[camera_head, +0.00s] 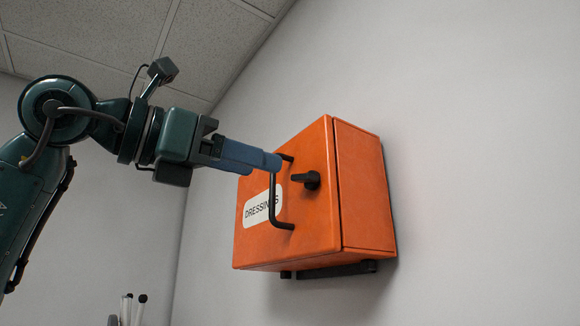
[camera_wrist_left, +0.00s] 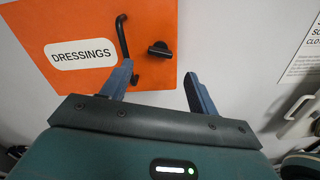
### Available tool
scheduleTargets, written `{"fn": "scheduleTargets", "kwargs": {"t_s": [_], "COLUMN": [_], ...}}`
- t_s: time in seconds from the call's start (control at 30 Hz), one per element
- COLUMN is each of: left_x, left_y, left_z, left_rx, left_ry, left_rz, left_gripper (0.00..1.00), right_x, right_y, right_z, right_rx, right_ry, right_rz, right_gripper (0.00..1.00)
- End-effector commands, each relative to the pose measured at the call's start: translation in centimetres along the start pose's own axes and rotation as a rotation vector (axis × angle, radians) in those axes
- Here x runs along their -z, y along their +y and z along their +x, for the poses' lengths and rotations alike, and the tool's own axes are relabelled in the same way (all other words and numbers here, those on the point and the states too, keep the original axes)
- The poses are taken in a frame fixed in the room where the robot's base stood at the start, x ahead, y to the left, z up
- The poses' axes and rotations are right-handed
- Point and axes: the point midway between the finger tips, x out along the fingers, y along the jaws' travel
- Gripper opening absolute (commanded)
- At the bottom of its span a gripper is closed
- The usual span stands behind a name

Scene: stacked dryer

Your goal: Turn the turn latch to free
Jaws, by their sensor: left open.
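An orange wall cabinet (camera_head: 300,225) carries a white DRESSINGS label (camera_head: 258,209). Its black turn latch (camera_head: 306,180) is on the front face near the right edge, beside a black bar handle (camera_head: 273,205). The latch also shows in the left wrist view (camera_wrist_left: 160,49), its grip lying roughly crosswise with a slight tilt. My left gripper (camera_head: 274,163) is open and empty, in front of the cabinet near the handle's top. In the left wrist view its two blue fingers (camera_wrist_left: 158,69) are spread, with the latch seen beyond the gap. My right gripper is not seen.
The cabinet hangs on a plain pale wall (camera_head: 470,150), with a dark bracket (camera_head: 345,269) below it. In the left wrist view, a sign (camera_wrist_left: 305,45) and a pale handle (camera_wrist_left: 299,107) show at the right. Several dark-topped rods (camera_head: 132,308) stand at the bottom left.

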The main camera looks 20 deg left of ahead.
Motion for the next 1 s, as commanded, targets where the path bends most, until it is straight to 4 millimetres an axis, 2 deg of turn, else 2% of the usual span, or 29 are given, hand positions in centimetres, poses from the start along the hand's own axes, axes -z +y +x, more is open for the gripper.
{"fn": "scheduleTargets", "kwargs": {"t_s": [0.03, 0.2, 0.4, 0.77, 1.0], "left_x": [-0.1, -0.1, -0.1, 0.0, 0.0], "left_y": [0.0, 0.0, 0.0, 0.0, 0.0], "left_z": [1.2, 4.3, 6.2, 6.6, 6.6], "left_rx": [0.003, 0.002, 0.001, 0.0, 0.0], "left_ry": [0.003, 0.001, -0.001, -0.001, -0.001], "left_rz": [-0.001, -0.002, -0.002, -0.002, -0.002], "left_gripper": [0.6, 0.6, 0.6, 0.59, 0.4], "right_x": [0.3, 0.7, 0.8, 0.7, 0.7], "right_y": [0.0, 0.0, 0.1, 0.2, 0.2], "right_z": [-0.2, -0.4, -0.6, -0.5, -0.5], "right_rx": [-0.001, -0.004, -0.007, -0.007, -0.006], "right_ry": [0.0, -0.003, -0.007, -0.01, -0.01], "right_rz": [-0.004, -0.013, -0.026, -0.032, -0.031], "right_gripper": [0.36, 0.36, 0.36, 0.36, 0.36]}}
